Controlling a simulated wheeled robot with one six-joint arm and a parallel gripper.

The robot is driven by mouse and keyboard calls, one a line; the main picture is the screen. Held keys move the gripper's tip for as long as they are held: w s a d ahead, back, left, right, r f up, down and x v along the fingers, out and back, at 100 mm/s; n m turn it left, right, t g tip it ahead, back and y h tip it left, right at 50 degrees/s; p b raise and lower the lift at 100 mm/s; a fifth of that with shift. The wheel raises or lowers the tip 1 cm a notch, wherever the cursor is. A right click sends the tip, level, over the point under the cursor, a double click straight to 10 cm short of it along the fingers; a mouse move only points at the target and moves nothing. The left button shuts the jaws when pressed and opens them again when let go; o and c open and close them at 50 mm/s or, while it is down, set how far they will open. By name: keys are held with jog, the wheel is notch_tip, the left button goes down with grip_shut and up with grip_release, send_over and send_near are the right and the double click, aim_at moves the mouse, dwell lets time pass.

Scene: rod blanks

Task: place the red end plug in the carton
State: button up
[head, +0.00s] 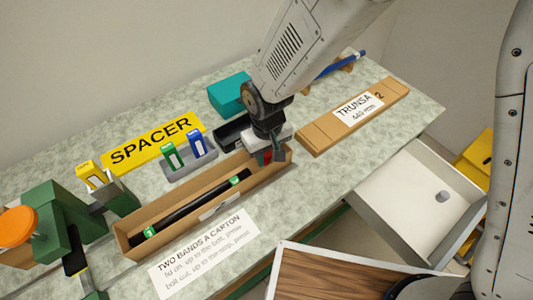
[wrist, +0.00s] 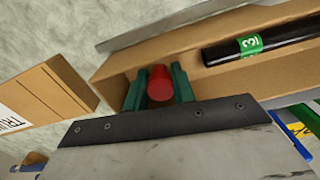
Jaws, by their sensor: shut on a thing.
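The red end plug (wrist: 160,84) is a short red cylinder held between the green fingers of my gripper (wrist: 158,90) in the wrist view. My gripper (head: 267,152) is shut on it at the right end of the long brown carton (head: 262,183). A little red of the plug shows below the gripper in the head view. The plug is at or just above the carton's open end section; I cannot tell whether it touches the floor. A black rod (head: 205,204) with green bands lies lengthwise in the carton, apart from the plug.
A closed brown box (head: 312,138) labelled TRUNSA lies to the right of the carton. A grey tray (head: 191,166) with green and blue items and a teal box (head: 229,93) stand behind. An open drawer (head: 400,190) holds a grey cylinder. A green fixture (head: 60,225) stands left.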

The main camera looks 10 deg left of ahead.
aim_at(267, 153)
jog(key=o, duration=0.9)
notch_tip(267, 153, up, 12)
jog(key=shift+r, duration=0.1)
